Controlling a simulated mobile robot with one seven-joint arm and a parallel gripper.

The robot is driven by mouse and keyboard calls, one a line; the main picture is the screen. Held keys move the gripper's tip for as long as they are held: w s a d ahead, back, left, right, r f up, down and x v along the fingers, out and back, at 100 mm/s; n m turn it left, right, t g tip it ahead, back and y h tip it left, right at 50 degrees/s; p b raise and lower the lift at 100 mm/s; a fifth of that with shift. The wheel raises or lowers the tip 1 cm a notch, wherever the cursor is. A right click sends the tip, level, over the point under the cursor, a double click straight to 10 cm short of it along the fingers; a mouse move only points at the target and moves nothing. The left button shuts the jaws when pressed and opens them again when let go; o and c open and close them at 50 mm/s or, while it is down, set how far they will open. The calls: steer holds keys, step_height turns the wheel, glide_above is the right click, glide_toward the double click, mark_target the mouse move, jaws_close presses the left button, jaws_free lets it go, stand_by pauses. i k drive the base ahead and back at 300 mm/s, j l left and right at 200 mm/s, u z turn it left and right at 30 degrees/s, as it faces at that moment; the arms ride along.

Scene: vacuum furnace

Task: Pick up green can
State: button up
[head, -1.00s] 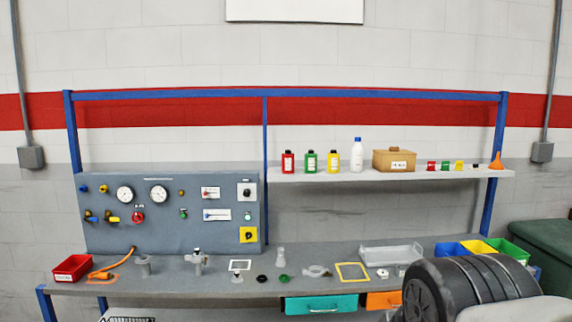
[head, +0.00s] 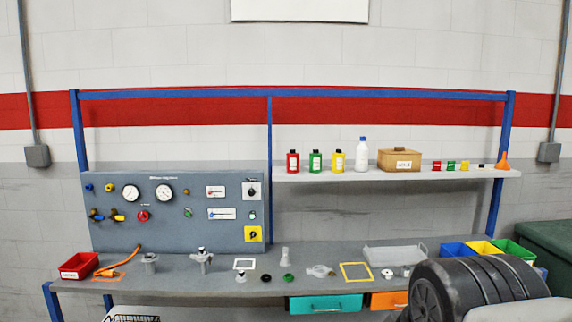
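The green can (head: 315,162) stands upright on the grey upper shelf (head: 350,174), with a black cap and a pale label. It is between a red can (head: 292,162) on its left and a yellow can (head: 338,161) on its right, with small gaps. A smaller green container (head: 451,166) stands farther right on the same shelf. My gripper is not in view. A dark ribbed rounded part at the lower right appears to be my arm, well below and right of the green can.
A white bottle (head: 362,155) and a cardboard box (head: 399,160) stand right of the cans. An orange funnel (head: 503,163) is at the shelf's right end. The gauge panel (head: 170,225) stands at the left. The bench (head: 330,255) below carries several small parts.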

mark_target(316, 157)
steer(key=i+l, duration=0.15)
steer(key=i, duration=0.95)
